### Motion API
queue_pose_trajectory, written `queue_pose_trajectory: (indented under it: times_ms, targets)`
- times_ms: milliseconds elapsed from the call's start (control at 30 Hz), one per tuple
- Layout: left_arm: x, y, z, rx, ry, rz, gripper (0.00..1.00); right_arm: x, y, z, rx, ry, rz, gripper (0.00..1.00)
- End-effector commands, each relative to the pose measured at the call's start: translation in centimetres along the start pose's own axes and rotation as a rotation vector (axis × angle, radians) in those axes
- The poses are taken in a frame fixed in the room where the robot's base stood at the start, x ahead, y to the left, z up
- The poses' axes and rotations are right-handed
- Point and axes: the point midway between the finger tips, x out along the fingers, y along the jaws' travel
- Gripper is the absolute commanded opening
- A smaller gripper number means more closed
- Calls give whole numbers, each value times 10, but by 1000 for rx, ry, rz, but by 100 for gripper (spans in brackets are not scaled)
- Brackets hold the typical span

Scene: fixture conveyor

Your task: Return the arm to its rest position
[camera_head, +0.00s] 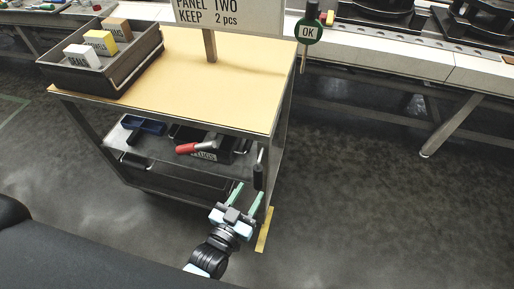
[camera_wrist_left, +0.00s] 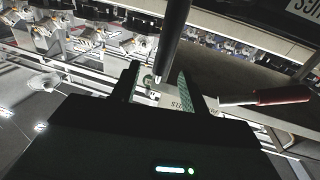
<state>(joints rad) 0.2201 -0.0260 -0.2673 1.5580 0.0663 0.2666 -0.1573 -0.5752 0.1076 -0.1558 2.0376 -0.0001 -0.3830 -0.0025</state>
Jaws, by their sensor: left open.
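My left gripper (camera_head: 248,196) is open and empty, with two green-lined fingers pointing up and away. It is in front of the lower right side of a cart with a yellow top (camera_head: 190,62). In the left wrist view its fingers (camera_wrist_left: 160,85) stand apart on either side of a dark upright post (camera_wrist_left: 174,40) that lies in the line of sight. I cannot tell how far the post is from the fingers. My right gripper is not in view.
A dark tray (camera_head: 128,72) with several labelled blocks sits on the cart's left. A sign (camera_head: 236,18) stands at its back. A red-handled tool (camera_head: 190,148) lies on the lower shelf. A conveyor (camera_head: 420,58) runs behind. The floor (camera_head: 390,220) at right is clear.

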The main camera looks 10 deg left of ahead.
Motion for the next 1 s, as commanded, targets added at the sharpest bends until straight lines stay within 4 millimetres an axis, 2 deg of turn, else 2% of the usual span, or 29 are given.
queue_pose_trajectory:
  times_ms: [233, 367, 567, 800, 900, 1000]
  targets:
    - [-4, 0, 1, -1, -14, 0, 45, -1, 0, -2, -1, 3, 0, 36]
    - [-31, -3, 6, -9, -93, -1, 45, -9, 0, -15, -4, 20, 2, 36]
    - [-112, -10, 11, -28, -321, -4, 45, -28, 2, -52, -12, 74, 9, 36]
    - [-213, -20, -3, -44, -585, -16, 45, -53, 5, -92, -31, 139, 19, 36]
    - [-247, -23, -11, -46, -669, -22, 45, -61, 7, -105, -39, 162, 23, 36]
    - [-272, -25, -17, -47, -729, -28, 45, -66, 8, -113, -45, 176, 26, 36]
